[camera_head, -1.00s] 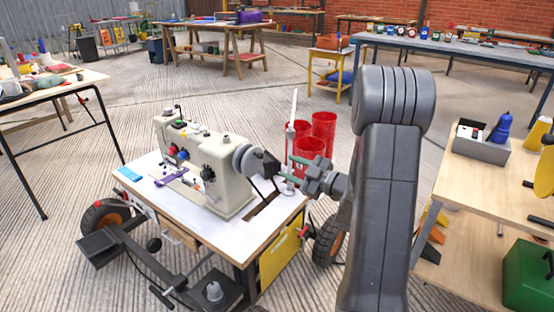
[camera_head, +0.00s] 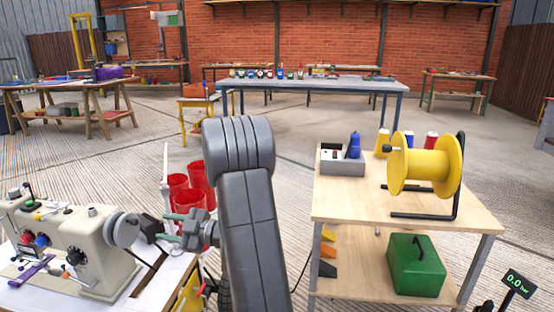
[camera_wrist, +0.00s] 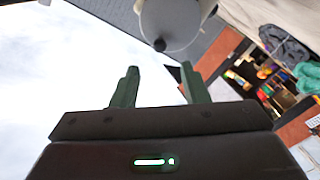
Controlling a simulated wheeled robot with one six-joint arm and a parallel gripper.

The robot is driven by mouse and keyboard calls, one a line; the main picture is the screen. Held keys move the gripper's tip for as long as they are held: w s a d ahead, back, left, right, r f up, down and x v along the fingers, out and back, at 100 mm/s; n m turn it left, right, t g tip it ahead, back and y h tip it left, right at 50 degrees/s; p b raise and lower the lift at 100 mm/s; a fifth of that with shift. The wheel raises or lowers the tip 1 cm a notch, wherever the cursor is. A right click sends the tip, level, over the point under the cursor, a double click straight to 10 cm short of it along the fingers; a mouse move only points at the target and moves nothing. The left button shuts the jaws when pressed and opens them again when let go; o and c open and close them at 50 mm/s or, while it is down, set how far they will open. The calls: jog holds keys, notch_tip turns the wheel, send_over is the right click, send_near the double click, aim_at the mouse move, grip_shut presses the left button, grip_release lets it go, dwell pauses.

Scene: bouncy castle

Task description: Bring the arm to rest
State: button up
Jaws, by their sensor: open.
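My gripper (camera_head: 168,226) is at the end of my dark grey arm, beside the handwheel end of the cream sewing machine (camera_head: 75,243) in the head view. In the wrist view its two green fingers (camera_wrist: 157,86) stand well apart with nothing between them. A grey round part of the machine (camera_wrist: 172,18) shows just past the fingertips. I cannot tell whether the fingers touch it. The machine stands on a white-topped table (camera_head: 165,279).
Red cylinders (camera_head: 197,180) stand behind my gripper. To the right, a wooden workbench (camera_head: 340,204) holds a yellow reel (camera_head: 420,165) and a grey box (camera_head: 342,163), with a green case (camera_head: 415,264) below. Open floor lies between it and the blue table (camera_head: 300,88).

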aim_at(138, 220)
jog(key=a, duration=0.3)
jog(key=a+b, duration=0.1)
jog(key=a, duration=0.3)
jog(key=w+a+b, duration=0.1)
jog(key=a, duration=0.2)
jog(key=shift+a, duration=0.2)
jog(key=shift+d, duration=0.1)
jog(key=s+d+p, duration=0.1)
jog(key=d+p, duration=0.2)
jog(key=d, duration=1)
jog(key=a+b, duration=0.1)
jog(key=a, duration=0.3)
jog(key=a+b, duration=0.1)
jog(key=a, duration=0.4)
jog(key=a+b, duration=0.1)
jog(key=a, duration=0.3)
jog(key=shift+w+a, duration=0.3)
jog(key=shift+w, duration=0.1)
jog(key=shift+w+d+r+m+p, duration=0.15)
jog(key=shift+d+r+m+p, duration=0.2)
jog(key=shift+p, duration=0.5)
jog(key=shift+w+f+m+p, duration=0.15)
jog(key=shift+w+m+p, duration=0.05)
jog(key=shift+m+p, duration=0.6)
jog(key=shift+w+f+m+p, duration=0.2)
jog(key=shift+m+p, duration=0.55)
jog(key=shift+p, duration=0.05)
jog(key=shift+w+f+m+p, duration=0.15)
jog(key=shift+w+m+p, duration=0.05)
jog(key=shift+m+p, duration=0.6)
